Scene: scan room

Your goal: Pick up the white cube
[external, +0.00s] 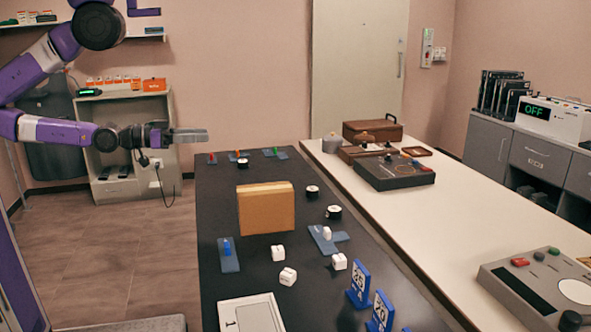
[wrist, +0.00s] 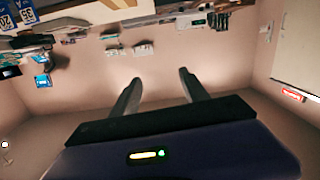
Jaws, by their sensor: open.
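Several small white pieces are on the black table. One white cube (external: 278,253) sits in front of the tan block, a second white cube (external: 288,276) is just below it in the picture, and a third white cube (external: 339,261) is to the right. The cubes have dark marks on them. My gripper (external: 205,136) is held up at the left, above and beyond the far left part of the table, well away from the cubes. Its two fingers are apart and empty in the wrist view (wrist: 160,78). I cannot make out a cube in the wrist view.
A tan block (external: 266,208) stands on the black table (external: 330,300). Blue pieces (external: 228,255), black-and-white round pieces (external: 334,212), blue number stands (external: 359,284) and a white tray (external: 250,303) surround the cubes. A white counter (external: 450,240) with devices adjoins on the right.

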